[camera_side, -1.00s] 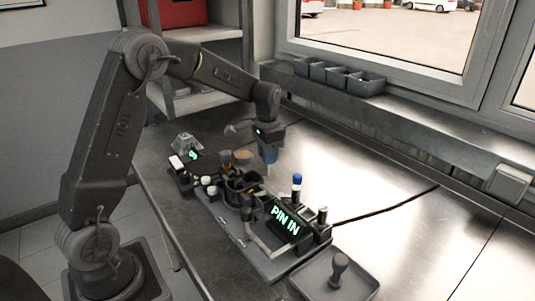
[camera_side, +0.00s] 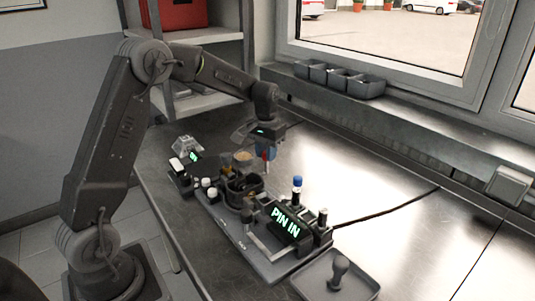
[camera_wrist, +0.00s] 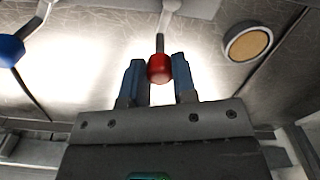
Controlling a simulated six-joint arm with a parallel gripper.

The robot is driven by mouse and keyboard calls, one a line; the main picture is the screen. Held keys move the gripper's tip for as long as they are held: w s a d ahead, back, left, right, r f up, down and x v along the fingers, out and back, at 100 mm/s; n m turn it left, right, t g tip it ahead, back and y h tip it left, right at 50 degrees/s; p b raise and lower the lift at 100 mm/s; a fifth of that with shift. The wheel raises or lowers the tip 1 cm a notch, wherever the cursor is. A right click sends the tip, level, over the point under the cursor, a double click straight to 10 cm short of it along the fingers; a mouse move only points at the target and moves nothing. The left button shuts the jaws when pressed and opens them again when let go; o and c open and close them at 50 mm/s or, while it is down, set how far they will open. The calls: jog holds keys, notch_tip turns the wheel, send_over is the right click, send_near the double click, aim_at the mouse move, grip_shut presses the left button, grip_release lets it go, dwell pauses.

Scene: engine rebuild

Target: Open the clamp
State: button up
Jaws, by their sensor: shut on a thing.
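My gripper (camera_wrist: 160,82) has its two blue fingers on either side of a red knob (camera_wrist: 159,68), shut on it. The knob sits at the end of a short metal rod, which I take to be the clamp's lever. In the side view my gripper (camera_side: 265,150) hangs just above the far end of the dark fixture (camera_side: 240,227), with a bit of red between its fingers. The rest of the clamp is small and partly hidden there, so I cannot tell how far it is open. A display reading "PIN IN" (camera_side: 286,222) stands at the fixture's near end.
A blue knob on a lever (camera_wrist: 10,50) and a round tan-faced part (camera_wrist: 247,42) flank my gripper. In the side view a blue-topped post (camera_side: 297,184) stands beside the display. A grey tray (camera_side: 318,282) holds a dark knobbed piece. The bench to the right is clear.

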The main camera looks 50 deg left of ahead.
jog(key=shift+s+a+n, duration=0.15)
jog(key=shift+a+n, duration=0.4)
jog(key=shift+n, duration=1.1)
jog(key=shift+s+a+n, duration=0.2)
jog(key=shift+a+n, duration=0.4)
jog(key=shift+n, duration=1)
jog(key=shift+s+a+n, duration=0.15)
jog(key=shift+a+n, duration=0.4)
jog(key=shift+n, duration=1.1)
jog(key=o, duration=0.9)
jog(key=shift+o, duration=0.2)
jog(key=shift+r, duration=0.15)
notch_tip(320, 180, up, 14)
jog(key=shift+f, duration=0.2)
